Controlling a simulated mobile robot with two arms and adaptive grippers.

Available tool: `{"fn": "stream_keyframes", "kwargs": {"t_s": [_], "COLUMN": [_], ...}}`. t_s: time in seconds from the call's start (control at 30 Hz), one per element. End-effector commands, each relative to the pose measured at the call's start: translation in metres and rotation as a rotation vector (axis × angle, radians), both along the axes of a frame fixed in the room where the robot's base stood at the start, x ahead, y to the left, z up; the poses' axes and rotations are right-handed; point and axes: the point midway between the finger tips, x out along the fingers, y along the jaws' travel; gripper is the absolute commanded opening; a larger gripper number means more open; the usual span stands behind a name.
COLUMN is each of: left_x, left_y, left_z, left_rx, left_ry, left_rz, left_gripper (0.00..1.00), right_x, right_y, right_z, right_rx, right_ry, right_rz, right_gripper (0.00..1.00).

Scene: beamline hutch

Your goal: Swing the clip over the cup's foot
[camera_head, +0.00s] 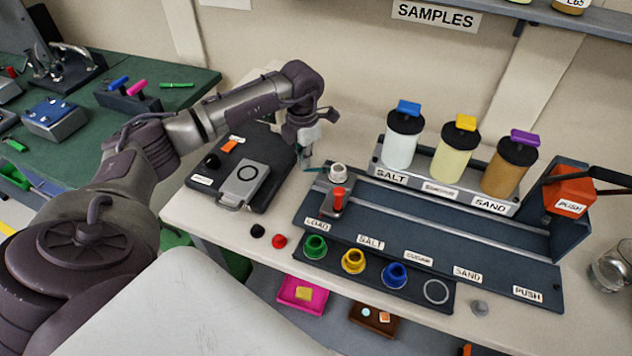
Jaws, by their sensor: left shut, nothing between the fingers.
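A small whitish cup (338,173) stands upright at the LOAD end of the dark rail station (420,226). A red-handled clip (338,200) stands just in front of the cup, its red handle pointing up. Whether the clip touches the cup's foot is too small to tell. My left gripper (306,163) is shut and empty. It points down just left of the cup, apart from the red handle. My right gripper is not in view.
Behind the rail, salt (401,140), yellow (454,150) and sand (507,169) jars stand in a rack. An orange PUSH block (570,190) is at the right end. A black case (241,168) lies left of my gripper. Coloured rings (353,261) lie in front.

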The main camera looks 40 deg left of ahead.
Motion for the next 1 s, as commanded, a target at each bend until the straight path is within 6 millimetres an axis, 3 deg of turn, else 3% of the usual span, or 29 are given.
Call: {"fn": "stream_keyframes", "kwargs": {"t_s": [1.0], "left_x": [0.013], "left_y": [0.013], "left_z": [-0.001], "left_rx": [0.001], "left_ry": [0.002], "left_rz": [0.0], "left_gripper": [0.0], "right_x": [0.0], "right_y": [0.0], "right_z": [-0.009], "right_rx": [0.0], "right_ry": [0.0], "right_rz": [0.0], "right_gripper": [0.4]}}
